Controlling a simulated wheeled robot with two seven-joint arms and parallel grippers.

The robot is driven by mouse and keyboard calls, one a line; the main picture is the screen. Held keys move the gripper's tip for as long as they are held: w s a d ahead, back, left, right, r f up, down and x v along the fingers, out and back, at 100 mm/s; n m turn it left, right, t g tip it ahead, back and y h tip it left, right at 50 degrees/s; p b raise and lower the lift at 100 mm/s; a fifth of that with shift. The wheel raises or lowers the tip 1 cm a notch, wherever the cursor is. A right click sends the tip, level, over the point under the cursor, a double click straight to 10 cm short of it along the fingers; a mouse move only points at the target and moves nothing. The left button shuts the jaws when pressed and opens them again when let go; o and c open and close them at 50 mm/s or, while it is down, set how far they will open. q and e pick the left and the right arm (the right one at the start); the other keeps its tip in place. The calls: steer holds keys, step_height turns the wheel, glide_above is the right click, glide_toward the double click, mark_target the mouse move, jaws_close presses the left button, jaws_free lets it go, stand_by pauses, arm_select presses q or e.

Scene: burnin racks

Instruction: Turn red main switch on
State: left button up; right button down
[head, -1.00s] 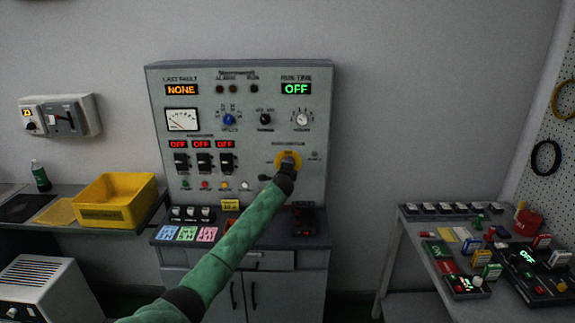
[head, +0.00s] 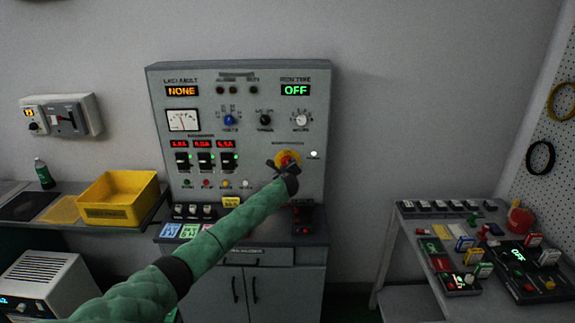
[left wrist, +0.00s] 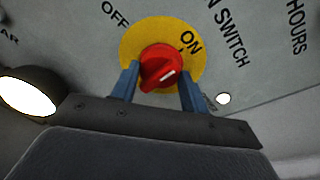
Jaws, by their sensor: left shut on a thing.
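The red main switch (head: 287,157) is a round red knob on a yellow disc on the grey panel (head: 205,105). In the left wrist view the red knob (left wrist: 160,62) sits on the yellow disc (left wrist: 130,45) between the OFF and ON labels, with a white mark on its face. My left gripper (left wrist: 157,82) is shut on the knob, its blue fingers on either side. It also shows in the head view (head: 284,168), just below the disc. A small white lamp (left wrist: 223,98) beside the switch is lit. My right gripper is out of view.
A row of three black breakers (head: 204,161) sits left of the switch under lit red number displays. The run time display (head: 295,90) reads OFF. A yellow bin (head: 118,199) stands on the left bench. A right-hand table (head: 395,240) holds small parts.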

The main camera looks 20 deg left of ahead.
arm_select(q)
steer(key=shift+f+m, duration=0.2)
steer(key=shift+m, duration=0.1)
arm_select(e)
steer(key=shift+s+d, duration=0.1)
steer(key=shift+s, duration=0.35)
arm_select(q)
steer(key=o, duration=1)
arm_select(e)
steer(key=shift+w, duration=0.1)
arm_select(q)
steer(key=shift+r, duration=0.1)
steer(key=shift+b+v, duration=1.45)
steer(key=shift+v, duration=2.45)
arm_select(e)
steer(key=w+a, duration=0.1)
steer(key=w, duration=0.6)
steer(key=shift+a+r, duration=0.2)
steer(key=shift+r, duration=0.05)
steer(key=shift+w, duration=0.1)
